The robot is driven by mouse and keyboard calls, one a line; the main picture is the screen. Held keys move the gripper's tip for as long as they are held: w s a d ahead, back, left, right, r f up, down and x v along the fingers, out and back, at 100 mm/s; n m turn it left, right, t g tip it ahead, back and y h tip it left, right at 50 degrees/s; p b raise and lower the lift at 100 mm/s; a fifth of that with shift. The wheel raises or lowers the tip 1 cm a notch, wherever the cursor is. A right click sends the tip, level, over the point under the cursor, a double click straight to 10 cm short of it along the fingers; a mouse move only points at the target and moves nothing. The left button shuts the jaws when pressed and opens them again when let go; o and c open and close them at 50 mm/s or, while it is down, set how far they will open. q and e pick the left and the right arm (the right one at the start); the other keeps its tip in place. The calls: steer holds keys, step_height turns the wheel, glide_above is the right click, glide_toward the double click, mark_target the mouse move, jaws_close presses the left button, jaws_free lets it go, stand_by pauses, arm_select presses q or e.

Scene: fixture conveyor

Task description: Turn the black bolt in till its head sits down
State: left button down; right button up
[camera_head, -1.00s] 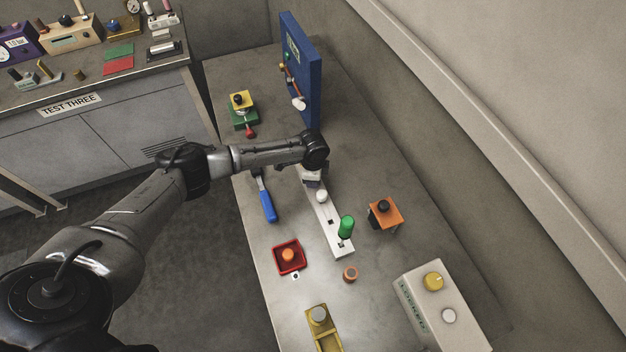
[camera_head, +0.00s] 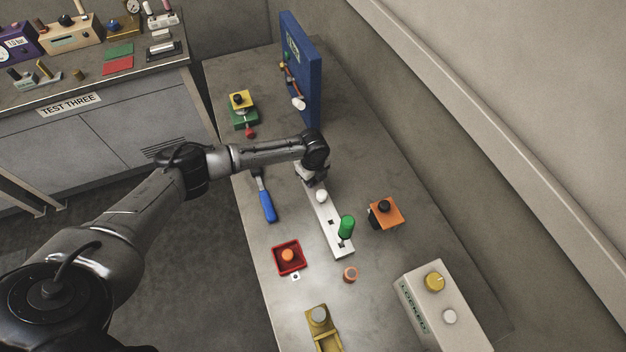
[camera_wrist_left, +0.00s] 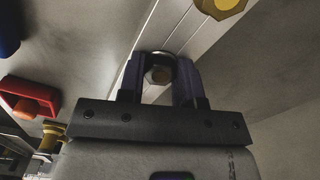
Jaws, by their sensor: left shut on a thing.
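My left gripper (camera_head: 313,178) points down at the far end of a white bar (camera_head: 328,222) on the table. In the left wrist view its fingers (camera_wrist_left: 160,80) are shut on a dark, hex-faced bolt head (camera_wrist_left: 158,74), which I take for the black bolt. The bolt stands at the bar; the gap under its head is hidden. In the head view the gripper covers the bolt. A brass hex piece (camera_wrist_left: 220,5) shows at the top of the wrist view. My right gripper is not in view.
On the bar stand a white knob (camera_head: 321,196) and a green handle (camera_head: 346,228). An orange block (camera_head: 390,216) with a black top is to the right. A blue-handled tool (camera_head: 267,205) and red tray (camera_head: 301,262) lie left. A blue panel (camera_head: 312,75) stands behind.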

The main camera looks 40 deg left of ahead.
arm_select(q)
steer(key=m, duration=0.3)
steer(key=shift+f, duration=0.1)
steer(key=m+b, duration=0.1)
steer(key=m, duration=0.5)
steer(key=shift+m, duration=0.4)
steer(key=shift+m+b, duration=0.45)
steer(key=shift+m, duration=1.15)
steer(key=shift+f, duration=0.1)
